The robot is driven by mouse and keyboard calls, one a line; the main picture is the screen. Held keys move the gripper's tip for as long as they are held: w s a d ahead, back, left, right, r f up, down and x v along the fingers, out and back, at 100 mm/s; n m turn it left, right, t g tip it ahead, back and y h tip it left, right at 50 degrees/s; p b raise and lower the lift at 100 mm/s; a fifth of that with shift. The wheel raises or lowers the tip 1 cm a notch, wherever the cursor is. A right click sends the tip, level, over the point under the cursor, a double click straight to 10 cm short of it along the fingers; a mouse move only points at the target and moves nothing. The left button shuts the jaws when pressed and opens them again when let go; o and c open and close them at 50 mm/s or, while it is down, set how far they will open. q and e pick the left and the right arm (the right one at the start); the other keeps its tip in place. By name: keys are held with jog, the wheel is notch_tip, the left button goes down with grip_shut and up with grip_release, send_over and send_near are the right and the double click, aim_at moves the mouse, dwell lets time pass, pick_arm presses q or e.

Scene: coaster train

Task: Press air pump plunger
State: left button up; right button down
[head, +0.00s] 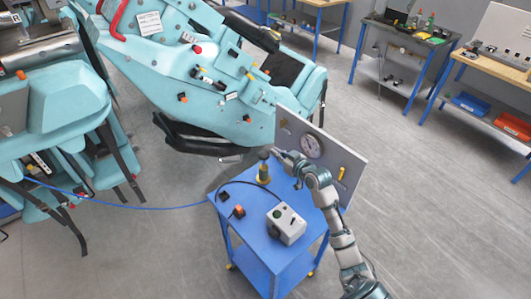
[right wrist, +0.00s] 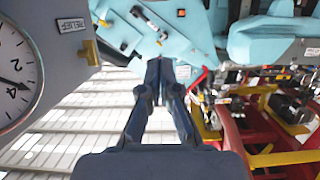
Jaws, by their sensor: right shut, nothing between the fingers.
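The pump does not show in that view. My left gripper is not in view.
The blue cart (head: 262,245) also carries a grey box (head: 287,224) and an upright panel with a round gauge (head: 311,146), close to my right arm. The gauge (right wrist: 15,85) fills the wrist view's left. The turquoise coaster train (head: 190,65) hangs behind the cart.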

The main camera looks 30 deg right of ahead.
send_over(266, 156)
jog(key=shift+d+f+p, duration=0.4)
jog(key=shift+f+p, duration=0.05)
jog(key=shift+f, duration=0.4)
jog(key=f, duration=0.2)
jog(key=shift+a+f, duration=0.25)
jog(key=shift+f, duration=0.15)
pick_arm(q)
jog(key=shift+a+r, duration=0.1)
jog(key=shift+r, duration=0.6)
pick_arm(e)
jog(key=shift+s+a+f, duration=0.1)
jog(key=shift+a+f, duration=0.1)
jog(key=shift+f, duration=0.4)
jog(key=shift+d, duration=0.1)
